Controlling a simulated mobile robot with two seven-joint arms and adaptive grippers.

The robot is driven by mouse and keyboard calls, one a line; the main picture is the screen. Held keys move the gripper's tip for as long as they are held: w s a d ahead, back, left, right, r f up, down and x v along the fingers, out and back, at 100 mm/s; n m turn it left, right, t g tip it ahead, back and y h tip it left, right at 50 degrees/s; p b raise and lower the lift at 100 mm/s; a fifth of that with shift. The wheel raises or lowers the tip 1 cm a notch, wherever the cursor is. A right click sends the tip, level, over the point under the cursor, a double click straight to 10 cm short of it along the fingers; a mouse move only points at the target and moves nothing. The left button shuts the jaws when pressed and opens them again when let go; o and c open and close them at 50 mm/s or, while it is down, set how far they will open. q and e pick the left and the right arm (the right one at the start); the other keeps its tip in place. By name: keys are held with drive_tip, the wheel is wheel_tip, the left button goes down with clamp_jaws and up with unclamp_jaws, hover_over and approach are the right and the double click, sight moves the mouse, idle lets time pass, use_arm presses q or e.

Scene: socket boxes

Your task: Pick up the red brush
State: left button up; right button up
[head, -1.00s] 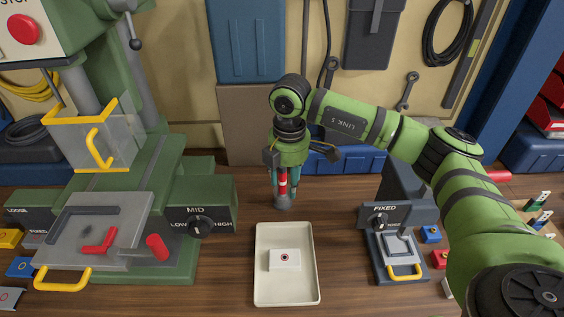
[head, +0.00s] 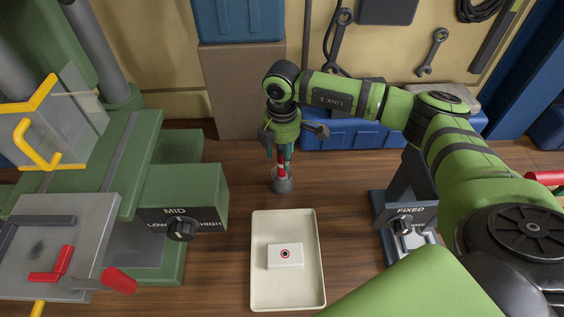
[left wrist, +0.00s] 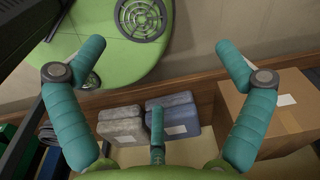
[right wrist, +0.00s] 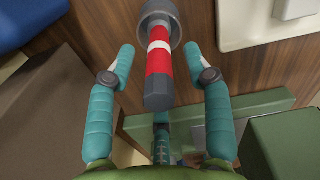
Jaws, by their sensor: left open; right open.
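The red brush (head: 282,171) stands upright in a small grey cup (head: 283,186) on the wooden bench, behind the white tray. In the right wrist view its red handle (right wrist: 158,67) has a white band and a dark grey end pointing towards my palm; its bristles are hidden. My right gripper (head: 281,152) is above the cup, open, with a finger on either side of the handle. In the right wrist view clear gaps separate the fingers from the handle. My left gripper (left wrist: 160,48) is open and empty, away from the brush.
The cream tray (head: 263,292) holds a white box (head: 284,257) with a red ring. A green machine with a MID dial (head: 181,229) stands left, and a FIXED dial unit (head: 402,227) right. A blue case (head: 345,133) is behind the gripper.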

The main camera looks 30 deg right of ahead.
drive_tip(key=shift+f, duration=0.5)
drive_tip(key=shift+w+f, duration=0.1)
drive_tip(key=shift+f, duration=0.15)
clamp_jaws()
use_arm(q)
drive_tip(key=shift+w+d+r, duration=0.2)
drive_tip(key=shift+w, duration=0.3)
drive_tip(key=shift+w+d+r, duration=0.15)
drive_tip(key=shift+w, duration=0.35)
drive_tip(key=shift+s+f, duration=0.1)
drive_tip(key=shift+s, duration=0.15)
